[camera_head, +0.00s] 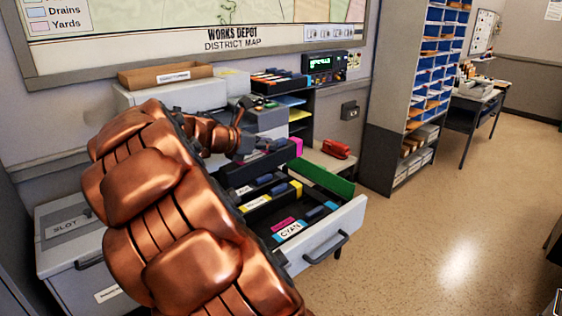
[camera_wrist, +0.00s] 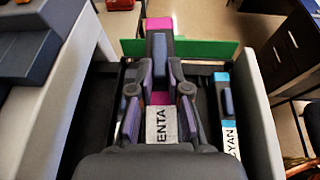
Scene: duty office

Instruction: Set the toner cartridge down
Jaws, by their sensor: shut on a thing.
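The magenta toner cartridge (camera_wrist: 159,24) is dark with pink ends and a white label reading "ENTA" in the wrist view. My gripper (camera_wrist: 158,92) is shut on it, one finger on each side. In the head view my gripper (camera_head: 262,150) is partly hidden by my arm, and the cartridge's pink end (camera_head: 296,146) shows beyond it, above the open drawer (camera_head: 335,232). The cyan cartridge (camera_head: 292,231) lies in the drawer; it also shows right of my gripper in the wrist view (camera_wrist: 230,120). I cannot tell whether the held cartridge touches the drawer.
A yellow-marked cartridge (camera_head: 262,198) lies in the drawer. A green panel (camera_head: 327,178) stands along one side of the drawer. A red object (camera_head: 336,149) lies on a shelf behind. A printer-like machine (camera_head: 262,118) stands behind my gripper. The floor (camera_head: 440,220) at right is clear.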

